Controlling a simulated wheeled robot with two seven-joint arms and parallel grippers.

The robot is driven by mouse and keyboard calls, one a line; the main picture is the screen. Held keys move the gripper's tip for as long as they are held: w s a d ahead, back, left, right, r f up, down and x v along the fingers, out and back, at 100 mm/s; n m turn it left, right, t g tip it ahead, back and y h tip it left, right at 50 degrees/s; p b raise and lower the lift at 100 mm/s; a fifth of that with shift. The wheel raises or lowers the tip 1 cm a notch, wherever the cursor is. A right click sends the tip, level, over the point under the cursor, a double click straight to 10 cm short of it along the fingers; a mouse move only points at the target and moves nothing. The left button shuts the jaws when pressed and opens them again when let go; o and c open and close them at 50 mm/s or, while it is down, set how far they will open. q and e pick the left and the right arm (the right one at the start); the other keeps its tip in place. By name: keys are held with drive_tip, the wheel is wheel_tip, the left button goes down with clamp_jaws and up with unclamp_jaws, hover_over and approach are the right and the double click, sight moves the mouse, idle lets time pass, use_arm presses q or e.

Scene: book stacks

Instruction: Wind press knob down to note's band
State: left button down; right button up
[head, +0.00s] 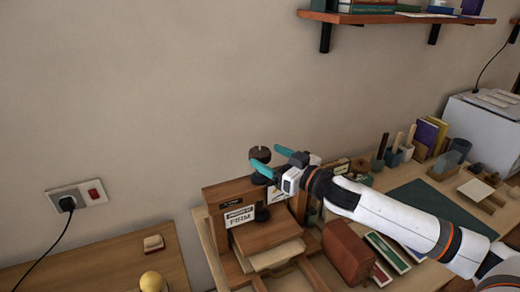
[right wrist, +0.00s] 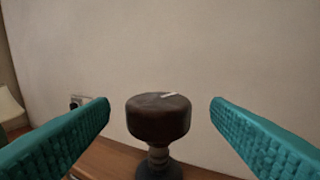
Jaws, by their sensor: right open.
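The press (head: 262,235) is a wooden frame on the bench. Its dark round knob (head: 260,153) stands on top, upright on a short post. A note (head: 240,216) on the press front reads "FIRM", with a smaller dark label above it. My right gripper (head: 268,160) is at the knob, with its teal fingers open around it in the head view. In the right wrist view the knob (right wrist: 158,117) sits between the two fingers, with a gap on each side and a pale mark on its top. Paper-coloured boards lie under the press. My left gripper is out of view.
A socket with a plug and red switch (head: 78,195) is on the wall at left. A yellow ball (head: 151,281) and a small block (head: 153,243) are on the left table. A brown box (head: 347,252), green mat (head: 432,211) and tool holders (head: 392,154) crowd the right.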

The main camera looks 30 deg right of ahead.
sight(267, 157)
drive_tip(key=x, duration=0.3)
drive_tip(key=shift+w+r+p, duration=0.1)
drive_tip(key=shift+r+p, duration=0.05)
drive_tip(key=shift+p, duration=0.25)
drive_tip(key=shift+w+a, duration=0.2)
drive_tip(key=shift+w, duration=0.2)
drive_tip(key=c, duration=1)
drive_tip(key=shift+o, duration=0.2)
drive_tip(key=shift+m+h, duration=0.3)
drive_tip(key=shift+h, duration=0.1)
